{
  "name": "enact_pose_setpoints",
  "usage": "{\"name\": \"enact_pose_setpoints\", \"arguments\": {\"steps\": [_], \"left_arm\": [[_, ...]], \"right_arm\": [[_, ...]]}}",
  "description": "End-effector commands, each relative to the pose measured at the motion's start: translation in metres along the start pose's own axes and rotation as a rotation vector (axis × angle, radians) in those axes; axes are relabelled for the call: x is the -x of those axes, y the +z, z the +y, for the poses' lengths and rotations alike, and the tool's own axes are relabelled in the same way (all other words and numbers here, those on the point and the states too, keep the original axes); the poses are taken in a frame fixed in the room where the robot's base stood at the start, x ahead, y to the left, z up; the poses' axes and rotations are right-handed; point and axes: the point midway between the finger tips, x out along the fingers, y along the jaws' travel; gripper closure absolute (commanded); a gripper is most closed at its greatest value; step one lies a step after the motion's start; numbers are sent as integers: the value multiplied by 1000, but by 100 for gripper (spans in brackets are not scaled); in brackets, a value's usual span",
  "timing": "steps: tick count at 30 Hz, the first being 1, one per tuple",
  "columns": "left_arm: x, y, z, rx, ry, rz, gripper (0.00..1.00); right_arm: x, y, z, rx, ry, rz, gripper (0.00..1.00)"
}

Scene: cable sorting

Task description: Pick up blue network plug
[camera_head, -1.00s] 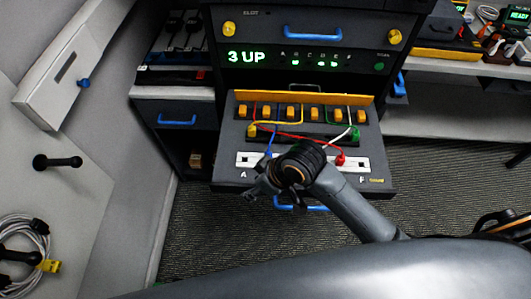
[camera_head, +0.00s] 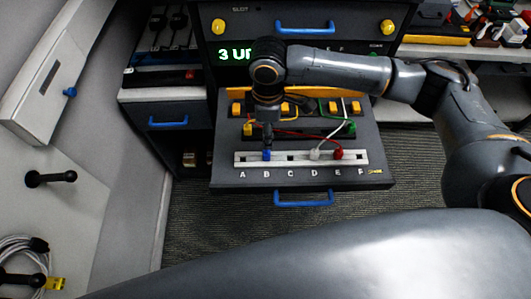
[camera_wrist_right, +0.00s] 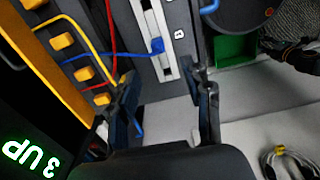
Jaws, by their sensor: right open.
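The blue network plug (camera_head: 267,155) sits in the white lettered strip (camera_head: 290,158) at letter B. In the right wrist view the blue plug (camera_wrist_right: 157,45) shows beyond the fingertips, with its blue cable running left. My right gripper (camera_head: 267,142) points down just above the plug in the head view; the arm hides part of its fingers. In the right wrist view the gripper (camera_wrist_right: 165,76) is open, its fingers apart, with nothing between them. My left gripper is not in view.
A white plug (camera_head: 315,154) at D and a red plug (camera_head: 339,154) at E share the strip. Yellow (camera_head: 247,129) and green (camera_head: 350,127) plugs sit behind. Orange blocks and crossing cables lie close behind the strip. A blue drawer handle (camera_head: 303,198) is in front.

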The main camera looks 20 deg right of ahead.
Motion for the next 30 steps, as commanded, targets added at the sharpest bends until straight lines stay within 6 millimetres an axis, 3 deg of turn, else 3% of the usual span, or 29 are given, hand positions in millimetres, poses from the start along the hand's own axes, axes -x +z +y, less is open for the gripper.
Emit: {"name": "enact_pose_setpoints", "arguments": {"steps": [9,17,24,30], "left_arm": [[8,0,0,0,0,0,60],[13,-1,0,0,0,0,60],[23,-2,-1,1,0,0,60],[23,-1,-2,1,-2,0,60]], "right_arm": [[-58,-1,-1,0,-2,0,51],[-77,-1,1,0,0,1,51],[-112,-2,4,0,0,0,51],[-121,-2,4,1,1,2,51]]}}
